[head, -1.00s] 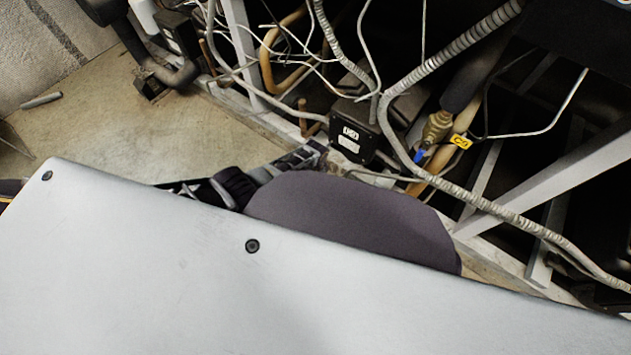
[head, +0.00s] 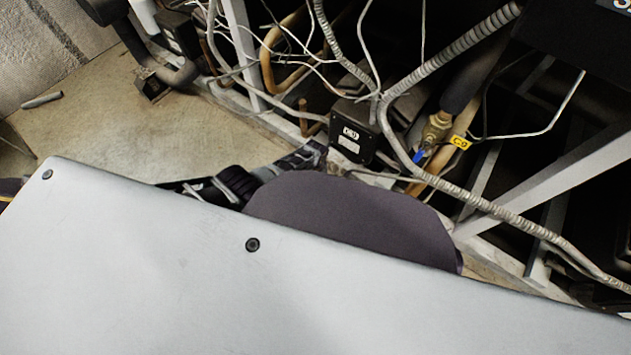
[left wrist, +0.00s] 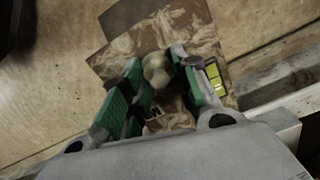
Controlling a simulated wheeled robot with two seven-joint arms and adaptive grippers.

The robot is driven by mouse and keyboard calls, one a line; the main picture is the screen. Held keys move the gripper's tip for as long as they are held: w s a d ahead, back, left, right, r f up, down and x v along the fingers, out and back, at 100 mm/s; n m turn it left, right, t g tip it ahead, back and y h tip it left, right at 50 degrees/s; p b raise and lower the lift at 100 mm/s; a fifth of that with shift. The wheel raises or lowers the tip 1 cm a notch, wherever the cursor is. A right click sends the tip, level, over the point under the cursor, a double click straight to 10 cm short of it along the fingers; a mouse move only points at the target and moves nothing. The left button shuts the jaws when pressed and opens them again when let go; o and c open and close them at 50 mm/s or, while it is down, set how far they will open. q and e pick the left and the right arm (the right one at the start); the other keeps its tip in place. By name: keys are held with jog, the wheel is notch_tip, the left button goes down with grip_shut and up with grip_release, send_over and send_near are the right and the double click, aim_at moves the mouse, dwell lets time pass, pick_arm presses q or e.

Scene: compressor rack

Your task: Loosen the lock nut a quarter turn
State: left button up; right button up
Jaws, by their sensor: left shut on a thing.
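The lock nut (left wrist: 156,70) appears as a tan, rounded, faceted piece between the fingertips in the left wrist view. My left gripper (left wrist: 157,64) has green-padded fingers, one on each side of it, and is shut on it. What lies under the nut is partly hidden by the fingers. In the head view my left gripper (head: 305,158) shows only as a small dark part by the rack's base rail, mostly hidden behind my grey arm cover. The nut cannot be made out there. My right gripper is not in view.
A black box (head: 351,131) with a white label stands just beyond the gripper. Grey conduit (head: 396,155), loose thin wires and a brass valve (head: 436,128) with a blue handle and yellow tag crowd the right. Bare floor (head: 130,120) lies open at the left.

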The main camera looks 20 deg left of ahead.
pick_arm(q)
jog(key=o, duration=1)
jog(key=shift+r, duration=0.3)
jog(key=shift+r, duration=5.7)
jog(key=shift+s, duration=0.1)
